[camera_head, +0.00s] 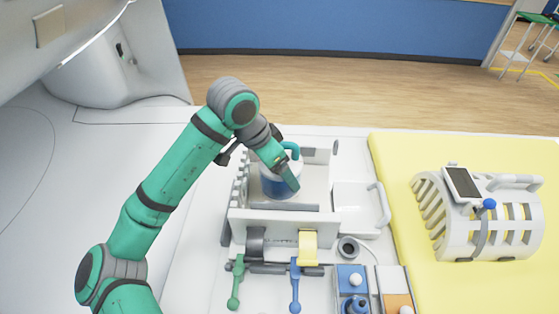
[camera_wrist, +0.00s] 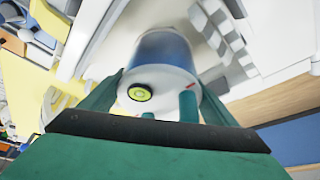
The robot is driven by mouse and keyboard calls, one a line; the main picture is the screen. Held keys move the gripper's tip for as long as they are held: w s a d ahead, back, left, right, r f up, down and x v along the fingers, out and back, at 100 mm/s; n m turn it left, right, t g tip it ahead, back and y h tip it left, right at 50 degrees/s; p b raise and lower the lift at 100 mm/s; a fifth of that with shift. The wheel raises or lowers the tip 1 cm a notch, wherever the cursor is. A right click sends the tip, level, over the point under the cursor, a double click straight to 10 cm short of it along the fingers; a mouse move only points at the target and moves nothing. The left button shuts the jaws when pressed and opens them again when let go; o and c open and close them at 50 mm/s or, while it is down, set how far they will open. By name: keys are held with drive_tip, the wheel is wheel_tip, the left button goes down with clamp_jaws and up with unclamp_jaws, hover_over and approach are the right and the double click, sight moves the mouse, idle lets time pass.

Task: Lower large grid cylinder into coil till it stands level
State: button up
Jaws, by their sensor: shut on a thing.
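The large cylinder (camera_head: 272,187), white with a blue band, is upright or nearly so in a white rack (camera_head: 318,182); I cannot tell if its base rests on anything. My gripper (camera_head: 287,172) is shut on its teal handle (camera_head: 291,149), at the cylinder's top. In the wrist view the cylinder (camera_wrist: 163,50) lies between my green fingers, with the handle (camera_wrist: 188,106) and a yellow-green round level (camera_wrist: 140,93) on its end face. A white slotted, arched shell (camera_head: 490,228), which looks like the coil, stands on the yellow mat. The cylinder's far side and base are hidden.
The yellow mat (camera_head: 395,172) covers the right side. A small screen (camera_head: 463,182) and a blue knob (camera_head: 489,204) are on the shell. Green and blue levers (camera_head: 295,283), a yellow clip (camera_head: 308,246) and a blue box (camera_head: 351,276) stand in front of the rack.

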sight(265, 169)
drive_tip(key=shift+f, duration=2.2)
drive_tip(key=shift+f, duration=0.55)
drive_tip(key=o, duration=2)
drive_tip(key=shift+s+f, duration=0.1)
drive_tip(key=v, duration=1.1)
drive_tip(key=shift+d, duration=0.1)
